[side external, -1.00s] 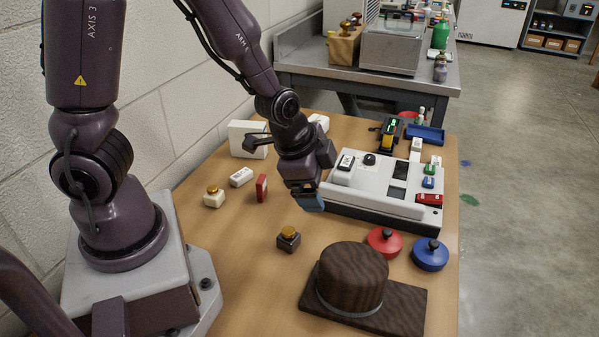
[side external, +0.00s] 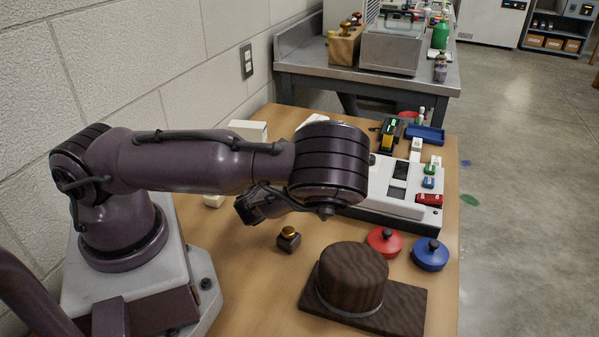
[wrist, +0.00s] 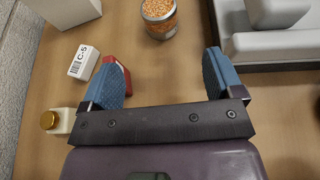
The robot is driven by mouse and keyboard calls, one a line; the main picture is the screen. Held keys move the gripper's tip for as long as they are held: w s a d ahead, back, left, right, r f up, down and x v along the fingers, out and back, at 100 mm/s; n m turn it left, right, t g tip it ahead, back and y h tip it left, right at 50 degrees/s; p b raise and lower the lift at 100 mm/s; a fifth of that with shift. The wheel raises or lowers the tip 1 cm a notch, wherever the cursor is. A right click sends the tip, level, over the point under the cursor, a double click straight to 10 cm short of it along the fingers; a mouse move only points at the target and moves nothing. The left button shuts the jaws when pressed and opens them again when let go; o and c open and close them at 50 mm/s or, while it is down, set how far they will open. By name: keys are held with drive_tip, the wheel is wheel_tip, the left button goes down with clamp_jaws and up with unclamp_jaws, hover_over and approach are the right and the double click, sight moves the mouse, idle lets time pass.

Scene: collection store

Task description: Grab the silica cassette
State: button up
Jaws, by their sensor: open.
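A round clear container of orange beads (wrist: 159,17), which looks like the silica cassette, stands on the table at the top of the wrist view. Its top is cut by the picture edge. My gripper (wrist: 162,62) is open, with blue pads wide apart and nothing between them. The container is apart from the pads, beyond the gap between them. In the side external view my arm hides the fingertips, and I cannot make out the container there.
A red block (wrist: 118,72) lies close by the left pad, partly hidden, beside a white C-5 block (wrist: 84,62). A gold-knobbed cream piece (wrist: 58,120) is at lower left. A white-grey device (side external: 408,190) stands right. A dark hat-shaped block (side external: 352,278) is in front.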

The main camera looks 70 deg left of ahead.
drive_tip(key=x, duration=0.7)
drive_tip(key=shift+w+a+f, duration=0.1)
drive_tip(key=shift+a, duration=0.05)
drive_tip(key=shift+r+x, duration=0.15)
drive_tip(key=shift+x, duration=1.2)
drive_tip(key=shift+r+x, duration=0.2)
drive_tip(key=shift+x, duration=1.2)
drive_tip(key=shift+c, duration=0.4)
drive_tip(key=c, duration=1)
